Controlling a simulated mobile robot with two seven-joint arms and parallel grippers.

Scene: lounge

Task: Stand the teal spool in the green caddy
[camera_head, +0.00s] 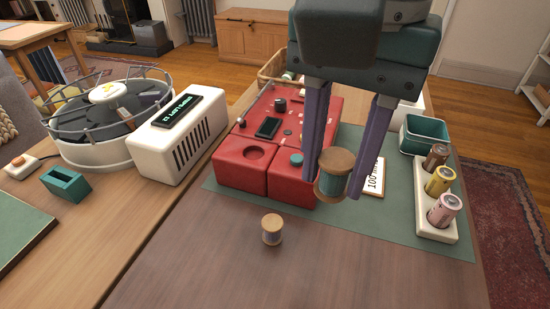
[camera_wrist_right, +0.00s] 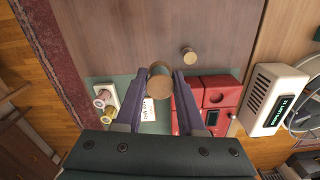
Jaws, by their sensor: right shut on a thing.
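The teal spool (camera_head: 332,186), with wooden flanges and teal thread, is between the purple fingers of my right gripper (camera_head: 336,177), which is shut on it. It is held tilted above the green mat, near the red unit. In the right wrist view the spool (camera_wrist_right: 159,82) sits between the fingertips (camera_wrist_right: 160,80), its wooden end toward the camera. The green caddy (camera_head: 425,146), an open-topped box, stands to the right of the gripper, behind the white spool rack. The spool is apart from it. My left gripper is not in view.
A white rack (camera_head: 436,228) holds several spools, including yellow and pink ones. A loose pale spool (camera_head: 272,230) stands on the bare wood in front. The red unit (camera_head: 241,177) is left of the gripper. A white card (camera_head: 372,178) lies on the mat (camera_head: 400,222).

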